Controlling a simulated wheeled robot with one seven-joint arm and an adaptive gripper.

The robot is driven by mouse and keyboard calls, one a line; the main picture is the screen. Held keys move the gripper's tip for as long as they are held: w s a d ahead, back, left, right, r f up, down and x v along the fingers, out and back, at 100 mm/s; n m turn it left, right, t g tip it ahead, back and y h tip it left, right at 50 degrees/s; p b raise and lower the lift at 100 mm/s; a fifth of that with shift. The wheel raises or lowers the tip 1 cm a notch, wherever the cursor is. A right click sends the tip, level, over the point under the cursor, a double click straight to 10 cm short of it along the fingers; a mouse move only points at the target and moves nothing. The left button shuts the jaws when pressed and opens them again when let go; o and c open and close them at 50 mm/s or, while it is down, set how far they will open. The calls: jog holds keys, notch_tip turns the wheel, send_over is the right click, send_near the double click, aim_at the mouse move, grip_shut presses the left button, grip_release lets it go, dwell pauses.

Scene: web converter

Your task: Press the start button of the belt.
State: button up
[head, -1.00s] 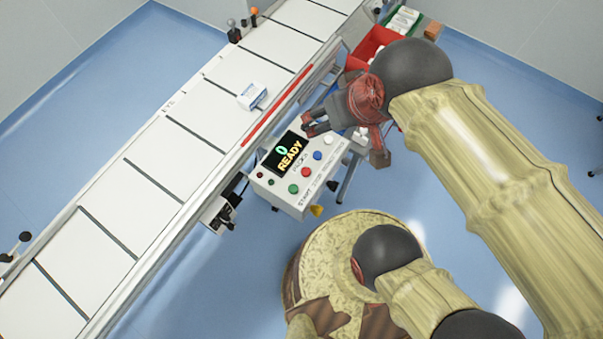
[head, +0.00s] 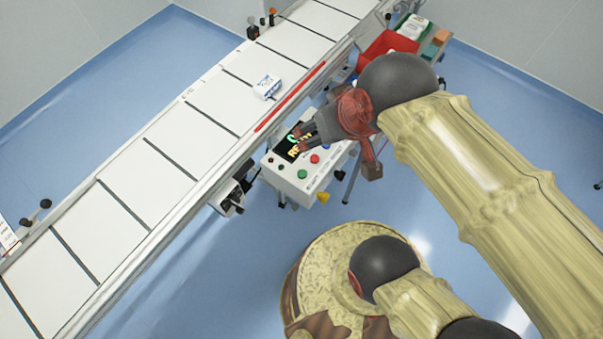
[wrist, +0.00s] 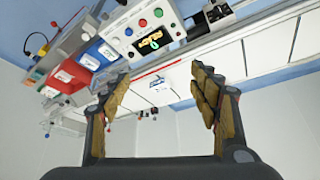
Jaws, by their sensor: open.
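The white control box (head: 290,181) stands beside the belt (head: 155,155). On it are a green button (head: 302,174) at the front left end of the button row, a red button (head: 314,159) beside it, and a dark lit display. In the wrist view, the green button (wrist: 115,41), red button (wrist: 129,31) and display (wrist: 152,42) all show. My gripper (head: 300,134) is over the display in the head view and covers part of its text. Its fingers (wrist: 162,90) are spread and empty, apart from the green button in both views.
A small white and blue package (head: 267,87) lies on the belt. A red bin (head: 388,46) stands behind my arm. A yellow part (head: 323,197) sticks out below the control box. Blue floor in front of the box is open.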

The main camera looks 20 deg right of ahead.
jog(key=shift+w, duration=0.1)
jog(key=shift+c, duration=0.9)
